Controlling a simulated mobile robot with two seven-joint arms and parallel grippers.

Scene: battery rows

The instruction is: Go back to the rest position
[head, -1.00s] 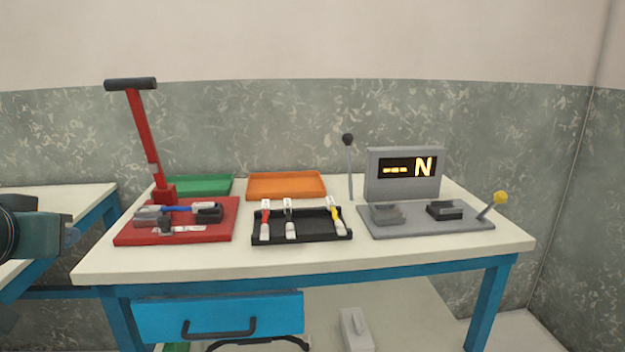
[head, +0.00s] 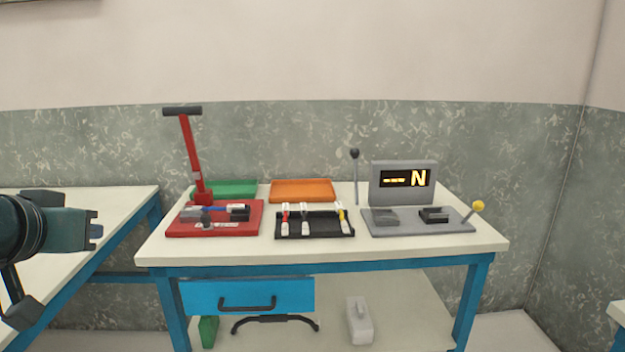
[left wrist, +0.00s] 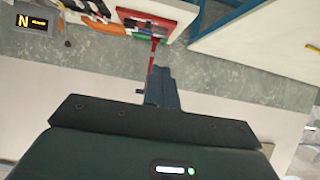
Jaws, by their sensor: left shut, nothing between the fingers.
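My left gripper (head: 92,231) comes in from the left edge of the head view, over the side table and well apart from the work table (head: 400,252). It is shut and empty. In the left wrist view the gripper (left wrist: 160,75) shows at the middle, with nothing held, and the scene appears upside down. My right gripper is not in view.
The work table carries a red lever press (head: 188,155), a green tray (head: 225,189), an orange tray (head: 302,190), a black rack (head: 315,232) with battery-like pieces and a grey tester (head: 404,182) showing "N". A side table (head: 110,205) stands left.

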